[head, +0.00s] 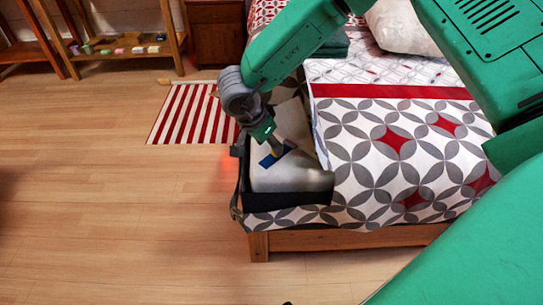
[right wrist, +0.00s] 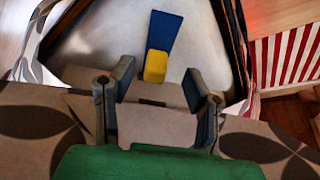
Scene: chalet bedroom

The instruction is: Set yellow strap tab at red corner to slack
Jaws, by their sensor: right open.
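The yellow strap tab (right wrist: 155,66) sits at the near end of a blue strap (right wrist: 164,35) on a pale surface in the right wrist view. The blue strap also shows in the head view (head: 270,161), on the bare pale bed corner (head: 290,181) with dark sides. A red glow (head: 231,153) shows beside this corner. My right gripper (head: 277,150) points down over the strap. In the right wrist view its two fingers (right wrist: 160,86) are apart, with the tab beyond and between them and nothing held. My left gripper is not in view.
The patterned bedspread (head: 390,150) covers the bed to the right. A dark band (head: 239,190) hangs along the corner's left side. A red-striped rug (head: 190,112) lies left of the bed, and the wooden floor (head: 110,200) is clear. Shelves stand at the back left.

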